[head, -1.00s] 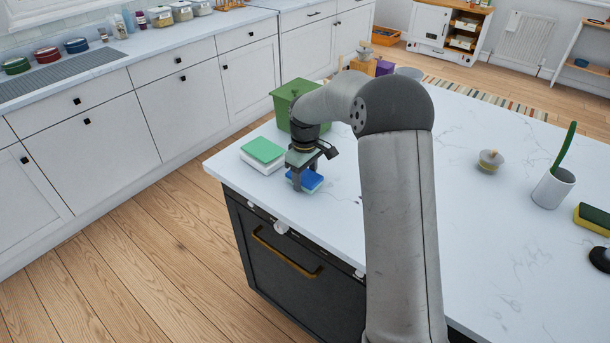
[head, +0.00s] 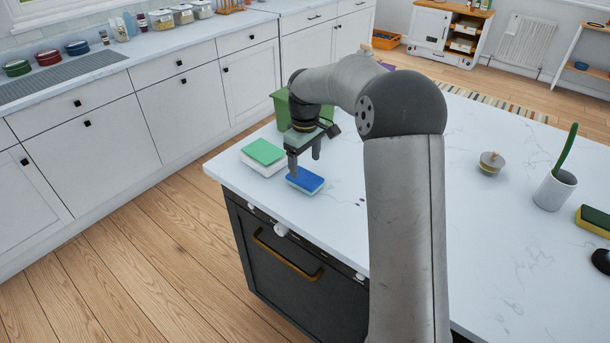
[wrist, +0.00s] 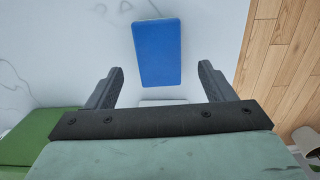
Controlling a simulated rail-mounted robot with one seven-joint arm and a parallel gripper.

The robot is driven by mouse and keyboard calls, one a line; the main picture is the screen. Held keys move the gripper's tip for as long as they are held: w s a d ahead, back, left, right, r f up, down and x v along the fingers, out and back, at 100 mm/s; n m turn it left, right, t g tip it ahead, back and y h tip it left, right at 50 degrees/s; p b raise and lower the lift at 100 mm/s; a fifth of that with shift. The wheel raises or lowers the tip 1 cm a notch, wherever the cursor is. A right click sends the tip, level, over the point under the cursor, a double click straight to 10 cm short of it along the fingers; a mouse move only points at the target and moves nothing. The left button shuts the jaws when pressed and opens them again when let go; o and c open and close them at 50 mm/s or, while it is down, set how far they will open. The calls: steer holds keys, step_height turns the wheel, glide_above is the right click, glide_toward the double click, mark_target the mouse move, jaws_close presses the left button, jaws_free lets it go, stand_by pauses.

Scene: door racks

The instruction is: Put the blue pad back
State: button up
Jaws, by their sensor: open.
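The blue pad (head: 306,180) lies flat on the white countertop near its left edge, with a paler layer along its side. In the wrist view the blue pad (wrist: 157,52) shows beyond and between the fingers. My gripper (head: 304,163) is open and empty, pointing down just above the pad. The fingers also show in the wrist view (wrist: 160,84), spread apart with nothing between them. A pale strip shows between the finger bases there; I cannot tell what it is.
A green pad (head: 264,151) on a white block (head: 260,166) sits left of the blue pad. A green box (head: 282,108) stands behind, partly hidden by my arm. A round-knobbed item (head: 491,163), a white pot (head: 554,189) and a yellow-green sponge (head: 593,219) stand right.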

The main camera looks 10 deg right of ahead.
mark_target(305, 177)
step_height(305, 177, up, 6)
steer(key=s+m, duration=0.4)
steer(key=s, duration=1.6)
steer(key=s+f+m, duration=0.2)
steer(key=s, duration=0.6)
steer(key=s+f+m, duration=0.2)
steer(key=s+f, duration=0.1)
steer(key=s, duration=0.5)
steer(key=shift+a+t, duration=0.2)
steer(key=shift+t, duration=0.1)
